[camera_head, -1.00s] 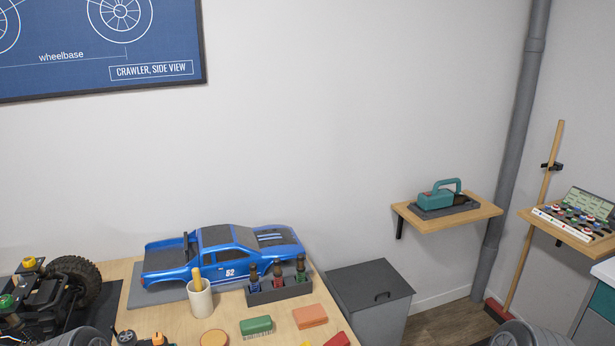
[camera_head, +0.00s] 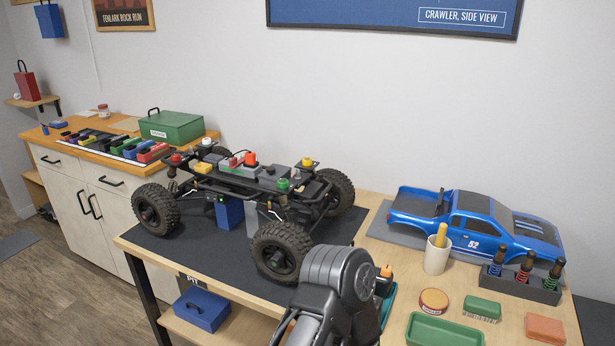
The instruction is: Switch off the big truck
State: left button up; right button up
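The big truck (camera_head: 205,186) is a bare black crawler chassis with large knobbly tyres. It stands on a dark mat (camera_head: 190,252) at the left part of the wooden bench. Its top carries grey boxes, coloured round caps and an orange-red knob-like part (camera_head: 250,158). I cannot tell which part is the switch or how it is set. A thick grey part of my arm rises at the bottom centre, in front of the bench and near the truck's front wheel. Neither gripper's fingers show.
A blue truck body (camera_head: 475,224), a cup (camera_head: 437,254), a shock holder (camera_head: 520,284), a brush (camera_head: 482,308) and a green tray (camera_head: 443,332) fill the bench's right side. A blue box (camera_head: 200,309) sits on the shelf below. A cabinet with a green box (camera_head: 171,128) stands behind left.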

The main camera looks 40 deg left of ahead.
aim_at(210, 197)
jog(key=u, duration=1.95)
